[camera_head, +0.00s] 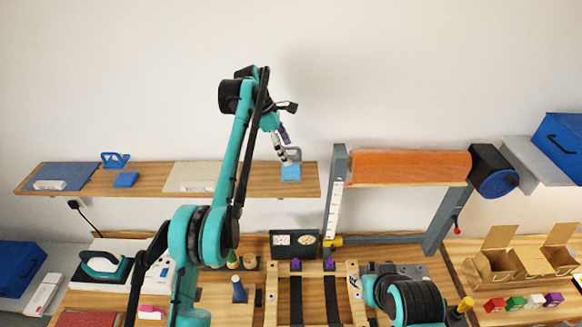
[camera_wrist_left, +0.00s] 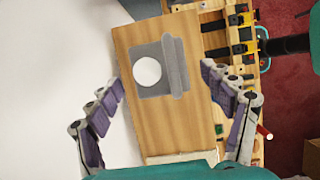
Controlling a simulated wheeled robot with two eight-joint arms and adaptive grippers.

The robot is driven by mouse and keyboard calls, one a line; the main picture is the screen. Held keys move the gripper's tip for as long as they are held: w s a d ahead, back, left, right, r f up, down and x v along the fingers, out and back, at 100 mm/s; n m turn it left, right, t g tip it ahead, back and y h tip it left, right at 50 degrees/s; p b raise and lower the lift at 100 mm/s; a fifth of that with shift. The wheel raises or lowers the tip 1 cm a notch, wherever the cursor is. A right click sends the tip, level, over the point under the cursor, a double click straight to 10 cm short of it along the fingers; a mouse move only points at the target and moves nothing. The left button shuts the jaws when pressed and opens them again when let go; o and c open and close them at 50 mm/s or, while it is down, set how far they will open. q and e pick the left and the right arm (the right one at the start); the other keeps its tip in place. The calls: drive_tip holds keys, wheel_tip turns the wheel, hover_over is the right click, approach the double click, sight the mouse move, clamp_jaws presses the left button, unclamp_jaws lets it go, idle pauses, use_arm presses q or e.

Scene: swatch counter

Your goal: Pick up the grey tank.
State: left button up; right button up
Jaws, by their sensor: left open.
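The grey tank (camera_wrist_left: 178,66) lies near the end of the wooden wall shelf (camera_wrist_left: 140,45), a squarish grey piece with a white round face and a raised grey bar. In the head view a grey piece (camera_head: 294,154) with a light-blue part (camera_head: 290,173) stands at the shelf's right end, partly hidden by my gripper. My left gripper (camera_head: 284,146) is open just above it. In the left wrist view its two purple-padded fingers (camera_wrist_left: 162,82) are spread to either side of the tank, with nothing between them that I can see touching. My right gripper is not visible.
The shelf also holds a blue mat (camera_head: 60,174), a blue bracket (camera_head: 115,159) and a beige sheet (camera_head: 192,176). An orange roll (camera_head: 410,165) on a grey frame stands right of the shelf. The counter below is crowded. The wall above is bare.

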use_arm(q)
drive_tip(key=shift+x, duration=2.5)
drive_tip(key=shift+a, duration=0.15)
drive_tip(key=c, duration=1.5)
